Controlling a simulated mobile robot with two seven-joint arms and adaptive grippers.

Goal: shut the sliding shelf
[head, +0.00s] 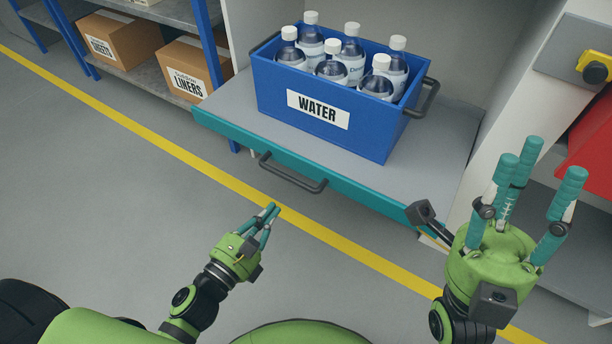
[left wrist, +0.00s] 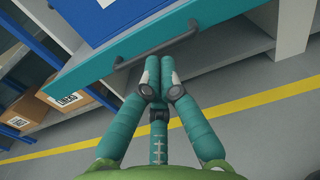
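The sliding shelf (head: 340,160) is pulled out of its cabinet. It has a grey top, a teal front edge and a dark bar handle (head: 292,174). A blue crate (head: 277,88) labelled WATER stands on it, holding several capped bottles. In the left wrist view the handle (left wrist: 156,47) is just beyond the fingertips. My left gripper (head: 270,209) has its fingers together, in front of the handle and apart from it, with nothing seen between them. My right gripper (head: 538,170) has its fingers spread and empty, at the right near the cabinet side.
A blue-framed rack with cardboard boxes (head: 189,75) stands at the left. A yellow line (head: 150,127) crosses the open grey floor.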

